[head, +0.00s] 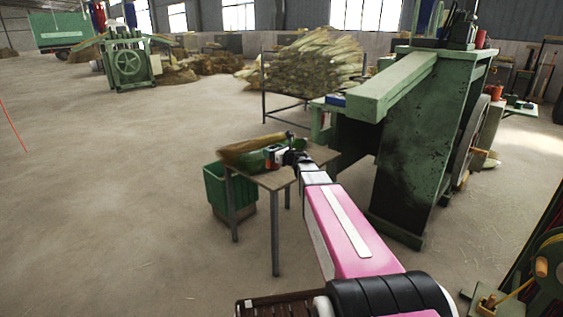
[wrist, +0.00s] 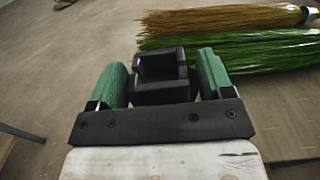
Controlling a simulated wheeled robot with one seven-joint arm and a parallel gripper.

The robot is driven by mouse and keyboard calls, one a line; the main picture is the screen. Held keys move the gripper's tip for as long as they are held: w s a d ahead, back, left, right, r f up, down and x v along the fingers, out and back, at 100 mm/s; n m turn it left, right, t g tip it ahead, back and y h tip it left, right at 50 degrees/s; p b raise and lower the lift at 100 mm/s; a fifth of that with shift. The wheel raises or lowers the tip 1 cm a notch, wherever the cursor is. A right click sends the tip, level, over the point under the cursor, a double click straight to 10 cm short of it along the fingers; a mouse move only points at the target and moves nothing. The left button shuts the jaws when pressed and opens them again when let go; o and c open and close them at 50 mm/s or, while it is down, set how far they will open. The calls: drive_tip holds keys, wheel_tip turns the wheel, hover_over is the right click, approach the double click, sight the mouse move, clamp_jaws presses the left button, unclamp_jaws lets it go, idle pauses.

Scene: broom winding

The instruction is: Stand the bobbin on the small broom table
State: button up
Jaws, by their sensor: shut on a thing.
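The small broom table (head: 272,181) has a brown wooden top and thin metal legs. My gripper (head: 284,157) is over or just above its right part; the gap cannot be judged. In the wrist view my gripper (wrist: 160,85) is shut, with a dark squarish piece between green side parts. A small red-and-white thing (head: 271,155) at my gripper's tip appears to be the bobbin. It is mostly hidden by the gripper, and its tilt cannot be told.
A green broom (wrist: 235,50) and a straw-coloured broom (wrist: 225,20) lie on the table beside my gripper. A green crate (head: 215,190) stands at the table's left. A large green machine (head: 408,150) rises close on the right. Open floor lies to the left.

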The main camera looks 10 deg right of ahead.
drive_tip(key=shift+w+d+f, duration=0.6)
drive_tip(key=shift+d+f, duration=0.15)
drive_tip(key=shift+f, duration=0.5)
drive_tip(key=shift+w+d+f, duration=0.65)
drive_tip(key=shift+d+f, duration=0.05)
drive_tip(key=shift+f, duration=0.55)
drive_tip(key=shift+w+d+f, duration=0.6)
drive_tip(key=shift+d+f, duration=0.15)
drive_tip(key=shift+f, duration=0.5)
drive_tip(key=shift+f, duration=0.15)
drive_tip(key=o, duration=0.9)
drive_tip(key=shift+o, duration=0.2)
